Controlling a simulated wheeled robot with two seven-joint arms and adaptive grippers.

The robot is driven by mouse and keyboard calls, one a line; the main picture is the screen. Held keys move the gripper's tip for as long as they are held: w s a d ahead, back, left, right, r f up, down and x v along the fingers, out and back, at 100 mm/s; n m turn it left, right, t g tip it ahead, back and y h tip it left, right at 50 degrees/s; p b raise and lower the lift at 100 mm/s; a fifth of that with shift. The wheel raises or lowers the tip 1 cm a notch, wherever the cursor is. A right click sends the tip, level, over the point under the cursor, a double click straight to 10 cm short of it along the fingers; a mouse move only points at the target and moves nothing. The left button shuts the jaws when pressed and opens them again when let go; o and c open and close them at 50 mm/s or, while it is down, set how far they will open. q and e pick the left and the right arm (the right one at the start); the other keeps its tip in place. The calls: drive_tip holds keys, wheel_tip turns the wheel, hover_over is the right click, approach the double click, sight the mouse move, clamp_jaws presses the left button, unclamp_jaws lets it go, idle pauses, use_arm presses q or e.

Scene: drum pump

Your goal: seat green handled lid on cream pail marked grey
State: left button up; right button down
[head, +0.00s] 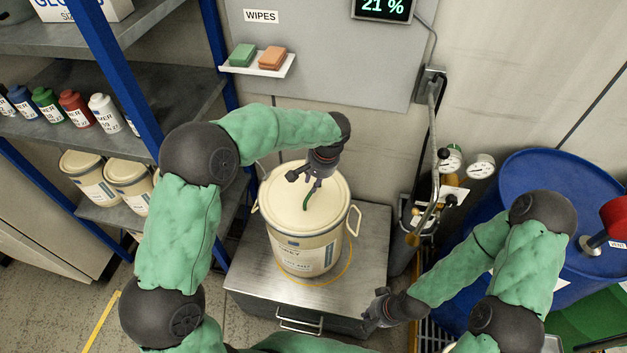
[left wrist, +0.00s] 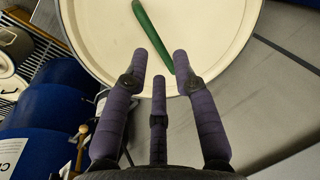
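The cream pail (head: 304,252), its label partly reading GREY, stands upright on the metal cabinet. The cream lid (head: 285,197) with a green handle (head: 308,199) lies over the pail's mouth; I cannot tell whether it is fully pressed down. My left gripper (head: 312,184) is above the lid, close to the handle. In the left wrist view its fingers (left wrist: 166,66) are spread and empty, with the green handle (left wrist: 165,35) just beyond the tips on the lid (left wrist: 110,35). My right gripper (head: 376,309) hangs near the cabinet's front right edge; its fingers are unclear.
The metal cabinet top (head: 250,265) has bare room around the pail, with a thin yellow loop (head: 340,272) at the pail's base. Shelves with other pails (head: 88,178) and bottles stand left. Gauges (head: 481,166) and a blue drum (head: 545,165) stand right.

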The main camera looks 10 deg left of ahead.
use_arm(q)
drive_tip(key=p+v, duration=0.4)
drive_tip(key=v, duration=0.2)
idle(0.5)
idle(0.5)
